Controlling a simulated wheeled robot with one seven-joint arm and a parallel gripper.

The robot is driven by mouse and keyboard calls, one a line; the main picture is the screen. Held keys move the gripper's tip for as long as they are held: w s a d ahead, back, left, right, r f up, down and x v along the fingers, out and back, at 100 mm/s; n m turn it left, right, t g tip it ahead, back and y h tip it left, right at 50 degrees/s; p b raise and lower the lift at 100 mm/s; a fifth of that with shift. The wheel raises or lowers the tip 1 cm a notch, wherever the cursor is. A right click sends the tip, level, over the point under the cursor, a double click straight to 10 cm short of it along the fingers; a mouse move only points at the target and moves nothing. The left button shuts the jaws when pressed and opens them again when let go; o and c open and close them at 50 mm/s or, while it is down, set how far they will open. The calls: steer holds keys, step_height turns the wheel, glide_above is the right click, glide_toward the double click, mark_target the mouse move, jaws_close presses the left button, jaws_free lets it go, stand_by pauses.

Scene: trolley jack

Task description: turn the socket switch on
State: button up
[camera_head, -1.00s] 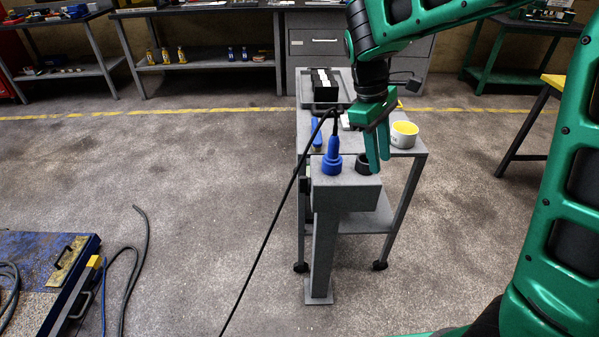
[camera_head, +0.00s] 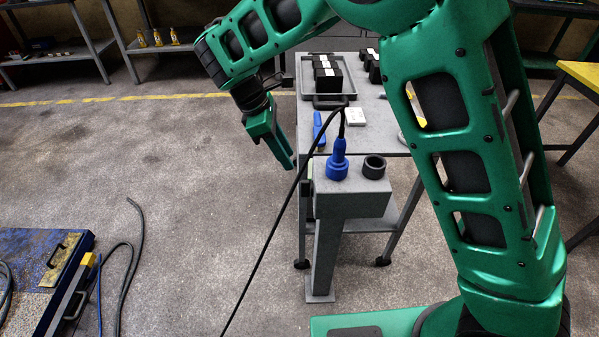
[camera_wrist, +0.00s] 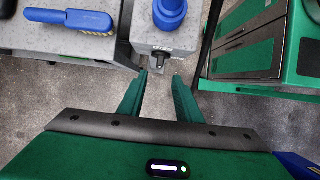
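The socket switch (camera_wrist: 160,61) is a small dark knob on the side face of the grey post head (camera_wrist: 142,35), under a small dark label, in the wrist view. In the head view that face of the post head (camera_head: 350,198) is mostly hidden. A blue plug (camera_head: 337,163) with a black cable stands upright on the post's top; its blue body also shows in the wrist view (camera_wrist: 170,10). My gripper (camera_wrist: 160,77) is open and empty, its fingertips pointing at the knob with a small visible gap. In the head view my gripper (camera_head: 289,164) is left of the post head.
A black ring (camera_head: 373,167) sits beside the plug. Behind is a grey trolley table (camera_head: 375,135) with a tray (camera_head: 300,92) and a blue brush (camera_head: 318,131). The black cable (camera_head: 268,240) runs down left of the post.

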mark_target(302, 181)
steer(key=x, duration=1)
steer(key=shift+d+f, duration=0.1)
steer(key=shift+f, duration=0.1)
steer(key=shift+c, duration=0.7)
jaws_close()
